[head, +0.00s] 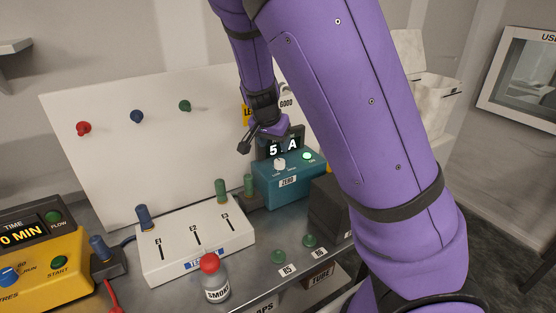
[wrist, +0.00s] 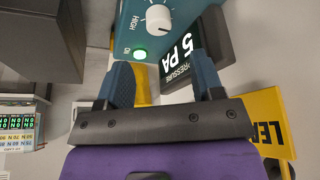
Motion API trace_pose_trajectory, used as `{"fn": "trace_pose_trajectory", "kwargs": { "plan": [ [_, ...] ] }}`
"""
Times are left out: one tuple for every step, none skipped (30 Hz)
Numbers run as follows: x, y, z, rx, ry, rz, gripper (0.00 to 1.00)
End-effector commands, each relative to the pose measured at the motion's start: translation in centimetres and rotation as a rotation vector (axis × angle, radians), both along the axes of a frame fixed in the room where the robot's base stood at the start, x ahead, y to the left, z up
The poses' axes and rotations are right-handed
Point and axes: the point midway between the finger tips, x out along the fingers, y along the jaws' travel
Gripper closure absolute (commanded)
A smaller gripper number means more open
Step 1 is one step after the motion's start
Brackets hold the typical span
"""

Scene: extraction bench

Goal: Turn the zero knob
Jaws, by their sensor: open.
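The white zero knob (head: 280,164) is on the top of a teal box (head: 291,191) labelled ZERO. A lit green button (head: 308,156) sits to the right of the knob, and a dark display (head: 284,148) stands behind. My gripper (wrist: 160,75) is open and empty. In the head view my gripper (head: 258,140) is above and slightly left of the knob, apart from it. The wrist view shows the display (wrist: 187,60) partly behind a finger.
A white panel (head: 130,163) with coloured knobs stands behind. A white box with slots (head: 195,245), a red-capped smoke bottle (head: 212,283) and a yellow unit (head: 55,275) are to the left. A dark box (head: 330,203) stands right of the teal box. A yellow sign (wrist: 270,118) is near my gripper.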

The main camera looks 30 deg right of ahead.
Motion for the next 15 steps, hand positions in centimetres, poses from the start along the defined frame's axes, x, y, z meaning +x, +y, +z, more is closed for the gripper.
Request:
{"fn": "trace_pose_trajectory", "kwargs": {
  "plan": [
    [0.1, -0.3, -0.6, -0.001, 0.003, -0.004, 0.39],
    [0.2, -0.4, -0.9, -0.001, 0.001, -0.004, 0.39],
    [0.3, -0.6, -1.3, -0.001, 0.002, -0.003, 0.39],
    [0.3, -0.7, -1.6, 0.0, 0.002, -0.003, 0.39],
    [0.4, -0.7, -1.9, 0.0, 0.002, -0.003, 0.39],
    [0.5, -0.9, -2.3, 0.0, 0.002, -0.004, 0.39],
    [0.5, -1.0, -2.6, 0.0, 0.002, -0.003, 0.39],
    [0.6, -1.2, -3.0, -0.001, 0.003, -0.003, 0.39],
    [0.7, -1.3, -3.4, 0.0, 0.002, -0.003, 0.39],
    [0.8, -1.4, -3.7, 0.0, 0.002, -0.003, 0.39],
    [0.9, -1.5, -4.0, 0.0, 0.001, -0.004, 0.39],
    [0.9, -1.6, -4.4, 0.0, 0.003, -0.002, 0.39],
    [1.0, -1.8, -4.7, 0.0, 0.002, -0.003, 0.39],
    [1.1, -1.9, -5.0, 0.0, 0.003, -0.002, 0.39],
    [1.2, -2.0, -5.4, 0.0, 0.002, -0.003, 0.39]
  ]
}}
